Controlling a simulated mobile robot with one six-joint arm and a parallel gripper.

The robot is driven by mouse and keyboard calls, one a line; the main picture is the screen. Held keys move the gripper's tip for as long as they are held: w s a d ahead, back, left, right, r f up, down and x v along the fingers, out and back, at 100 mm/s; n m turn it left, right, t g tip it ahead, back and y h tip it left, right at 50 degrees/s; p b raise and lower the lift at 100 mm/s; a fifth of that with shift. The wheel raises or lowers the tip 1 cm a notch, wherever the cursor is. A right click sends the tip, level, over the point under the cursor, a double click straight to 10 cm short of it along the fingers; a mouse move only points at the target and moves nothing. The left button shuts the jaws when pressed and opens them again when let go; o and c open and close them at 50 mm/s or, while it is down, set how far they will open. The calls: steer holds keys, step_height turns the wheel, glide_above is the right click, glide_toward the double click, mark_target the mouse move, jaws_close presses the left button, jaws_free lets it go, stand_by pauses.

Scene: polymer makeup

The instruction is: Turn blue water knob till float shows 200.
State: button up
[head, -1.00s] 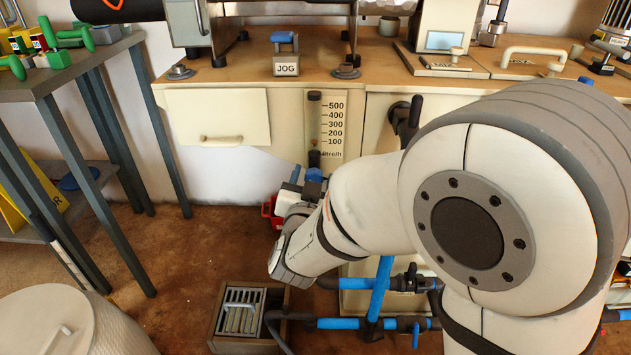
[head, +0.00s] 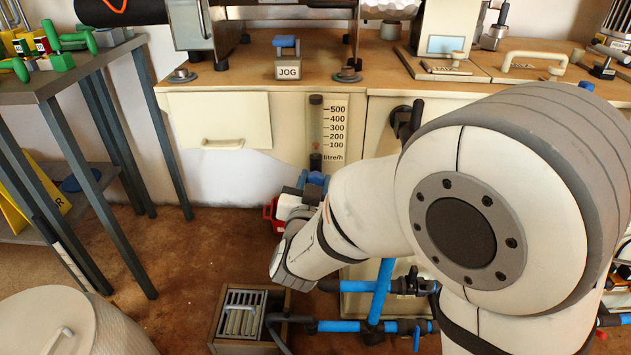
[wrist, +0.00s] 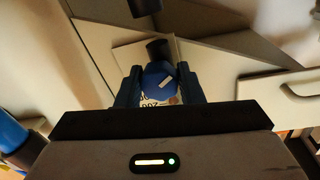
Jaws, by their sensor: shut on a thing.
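The blue water knob (wrist: 158,76) sits between the two dark blue fingers of my gripper (wrist: 158,88) in the wrist view. The gripper is shut on it, and white markings show on the knob. In the head view, the knob (head: 315,178) shows just below the float gauge, with the gripper (head: 302,190) partly hidden by my arm. The gauge (head: 328,126) is a clear tube with a scale from 100 to 500 litre/h. A small reddish float (head: 316,145) shows in the tube, level with about the 100 mark.
A cream drawer (head: 222,120) is left of the gauge. Below are a floor drain (head: 240,312) and blue pipes (head: 365,326). A grey table (head: 80,85) stands at left, and a round white drum (head: 60,320) at lower left. A red object (head: 270,209) is beside my wrist.

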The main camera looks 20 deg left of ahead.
steer(key=n+p, duration=0.2)
steer(key=n, duration=0.1)
steer(key=shift+r, duration=0.1)
steer(key=shift+d+n+t+p, duration=0.1)
steer(key=shift+n+t+p, duration=0.4)
steer(key=shift+n, duration=1.4)
steer(key=o, duration=1)
steer(key=shift+c, duration=0.2)
steer(key=s+d+p, duration=0.1)
steer(key=s+p, duration=0.1)
steer(key=s, duration=0.5)
steer(key=shift+s+f, duration=0.3)
steer(key=shift+f, duration=0.05)
